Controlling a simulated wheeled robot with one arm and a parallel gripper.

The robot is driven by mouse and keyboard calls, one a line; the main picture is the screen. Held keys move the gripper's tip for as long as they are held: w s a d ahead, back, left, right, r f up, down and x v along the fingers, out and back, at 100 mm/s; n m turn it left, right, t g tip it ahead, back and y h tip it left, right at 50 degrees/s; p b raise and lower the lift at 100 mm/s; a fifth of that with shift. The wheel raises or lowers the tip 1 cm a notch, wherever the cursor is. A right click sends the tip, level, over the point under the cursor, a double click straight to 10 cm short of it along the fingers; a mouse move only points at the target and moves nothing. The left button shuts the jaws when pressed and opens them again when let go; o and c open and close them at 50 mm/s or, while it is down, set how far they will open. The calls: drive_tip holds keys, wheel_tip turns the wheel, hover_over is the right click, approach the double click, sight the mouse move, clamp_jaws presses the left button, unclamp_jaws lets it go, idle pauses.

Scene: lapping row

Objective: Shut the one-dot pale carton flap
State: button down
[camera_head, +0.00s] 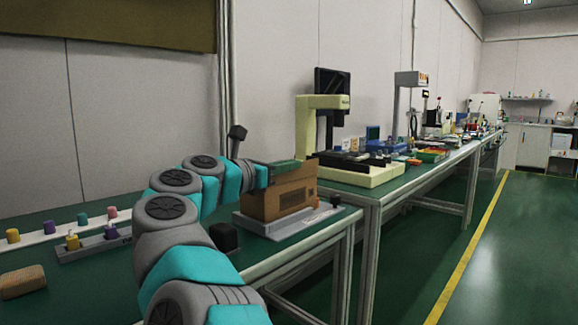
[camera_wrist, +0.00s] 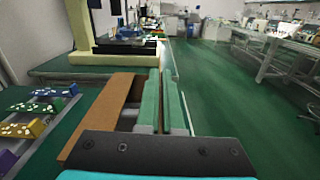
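A brown cardboard carton (camera_head: 282,195) stands on a grey base plate (camera_head: 262,224) near the right end of the green bench. Its brown top panel (camera_wrist: 104,112) shows left of my fingers in the wrist view, with a narrow opening beside it. My gripper (camera_wrist: 165,100) points forward along the carton's top, its two green fingers side by side with only a thin line between them and nothing seen held. In the head view my gripper (camera_head: 285,166) is at the carton's top edge; contact cannot be told. No dot mark is readable, and my fingers hide part of the top.
Racks with coloured pegs (camera_head: 72,241) and a tan block (camera_head: 22,282) lie on the bench at left. A cream machine (camera_head: 345,172) stands on the bench beyond the carton. The green floor aisle (camera_head: 480,255) at right is clear.

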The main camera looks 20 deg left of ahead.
idle(0.3)
drive_tip(key=shift+w+a+r+n+p, duration=0.15)
drive_tip(key=shift+a+n+p, duration=0.1)
drive_tip(key=shift+n+p, duration=0.7)
drive_tip(key=n+p, duration=0.1)
drive_tip(key=n, duration=0.1)
drive_tip(key=a+n+p, duration=0.1)
drive_tip(key=n+p, duration=0.2)
drive_tip(key=n, duration=0.1)
drive_tip(key=shift+w+a+f+p, duration=0.25)
drive_tip(key=shift+w+a+p, duration=0.1)
drive_tip(key=shift+p, duration=0.05)
drive_tip(key=shift+w+a+f+n+p, duration=0.1)
drive_tip(key=shift+a+f+n+p, duration=0.15)
drive_tip(key=shift+n+p, duration=0.4)
drive_tip(key=shift+w+a+f+n+p, duration=0.2)
drive_tip(key=shift+n+p, duration=0.25)
drive_tip(key=shift+n, duration=0.35)
drive_tip(key=shift+s+f, duration=0.15)
drive_tip(key=c, duration=1.1)
unclamp_jaws()
drive_tip(key=shift+o, duration=0.2)
